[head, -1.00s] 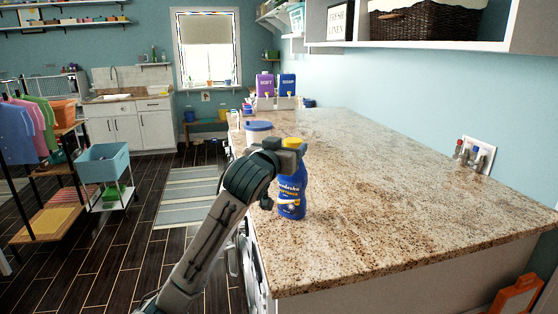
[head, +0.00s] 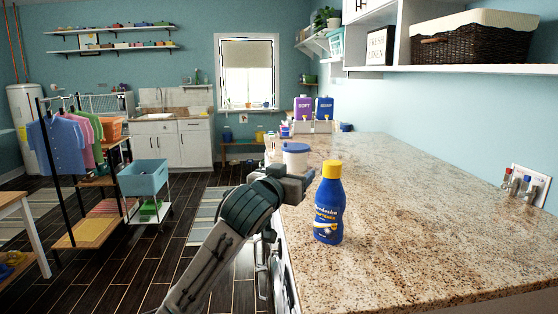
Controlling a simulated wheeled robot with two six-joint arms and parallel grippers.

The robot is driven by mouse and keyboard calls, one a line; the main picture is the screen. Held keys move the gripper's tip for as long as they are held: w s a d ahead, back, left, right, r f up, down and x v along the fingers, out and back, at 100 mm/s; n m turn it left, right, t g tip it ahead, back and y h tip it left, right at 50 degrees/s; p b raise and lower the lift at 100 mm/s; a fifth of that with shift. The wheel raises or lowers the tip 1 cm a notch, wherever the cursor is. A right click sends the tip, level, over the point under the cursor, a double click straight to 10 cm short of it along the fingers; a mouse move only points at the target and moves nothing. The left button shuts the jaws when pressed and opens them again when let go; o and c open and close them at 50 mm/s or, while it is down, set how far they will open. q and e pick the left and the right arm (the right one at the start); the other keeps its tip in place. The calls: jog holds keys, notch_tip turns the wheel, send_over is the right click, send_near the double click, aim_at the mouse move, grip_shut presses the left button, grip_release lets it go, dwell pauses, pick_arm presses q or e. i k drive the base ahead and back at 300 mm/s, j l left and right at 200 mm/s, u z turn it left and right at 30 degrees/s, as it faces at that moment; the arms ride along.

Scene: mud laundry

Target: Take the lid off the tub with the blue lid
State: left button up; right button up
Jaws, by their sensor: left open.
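The tub (head: 296,161) is white with a blue lid (head: 295,147) and stands upright on the left edge of the granite counter. The lid sits on top of it. My left gripper (head: 300,178) is open, in front of the tub and partly covering its lower part. I cannot tell how far apart the gripper and the tub are. No object shows between its fingers. My right gripper is not in view.
A blue bottle with a yellow cap (head: 328,205) stands on the counter (head: 420,215) just right of my left gripper. Purple (head: 304,108) and blue (head: 324,108) dispensers stand farther back. The counter's middle and right are mostly clear.

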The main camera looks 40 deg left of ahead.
aim_at(294, 148)
jog(key=u, duration=1.15)
